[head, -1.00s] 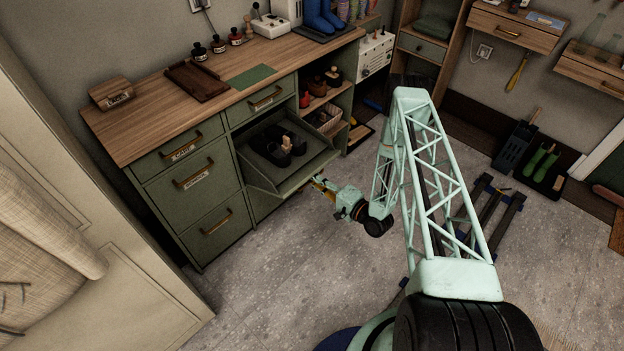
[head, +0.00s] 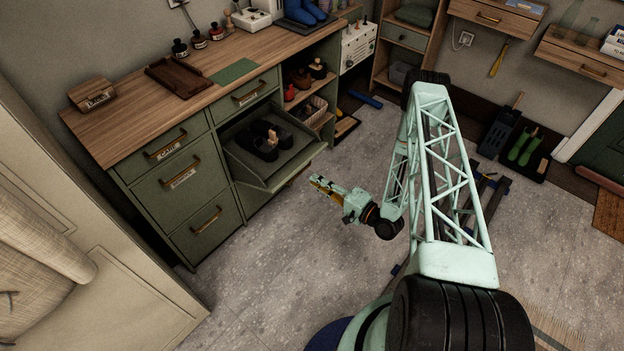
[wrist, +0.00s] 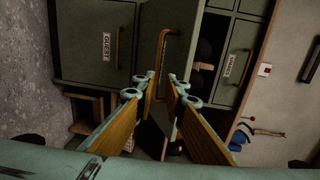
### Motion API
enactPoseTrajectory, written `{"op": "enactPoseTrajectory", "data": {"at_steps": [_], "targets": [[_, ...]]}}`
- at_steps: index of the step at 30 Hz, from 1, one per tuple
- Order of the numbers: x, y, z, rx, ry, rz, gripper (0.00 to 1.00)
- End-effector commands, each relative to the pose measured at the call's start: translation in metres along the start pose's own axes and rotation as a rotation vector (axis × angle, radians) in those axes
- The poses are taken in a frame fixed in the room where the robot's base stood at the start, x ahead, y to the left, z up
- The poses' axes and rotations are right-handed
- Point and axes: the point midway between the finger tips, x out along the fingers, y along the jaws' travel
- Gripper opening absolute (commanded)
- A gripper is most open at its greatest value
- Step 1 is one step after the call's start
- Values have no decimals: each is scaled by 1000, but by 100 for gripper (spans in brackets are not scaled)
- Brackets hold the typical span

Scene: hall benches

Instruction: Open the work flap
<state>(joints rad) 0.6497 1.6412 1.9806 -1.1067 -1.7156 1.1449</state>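The work flap (head: 300,160) is a green panel on the green cabinet, below a drawer. It is tipped out and down, with dark shoes (head: 265,142) resting on it. In the wrist view, the flap's brass bar handle (wrist: 161,55) lies ahead of my gripper (wrist: 161,88). The flap's outer face is mostly hidden in the head view.
A drawer (head: 245,95) above the flap is shut, as are the drawers to its left. Open shelves with small items (head: 300,82) are to its right. The wooden worktop (head: 130,125) runs above. The grey floor (head: 270,250) in front is clear.

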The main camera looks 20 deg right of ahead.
Motion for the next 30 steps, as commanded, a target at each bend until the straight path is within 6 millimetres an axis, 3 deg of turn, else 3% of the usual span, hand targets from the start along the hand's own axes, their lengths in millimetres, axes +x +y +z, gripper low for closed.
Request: {"op": "enactPoseTrajectory", "data": {"at_steps": [12,30], "targets": [[-26,0,0,1,1,0,11],[-28,0,0,1,0,0,11]]}}
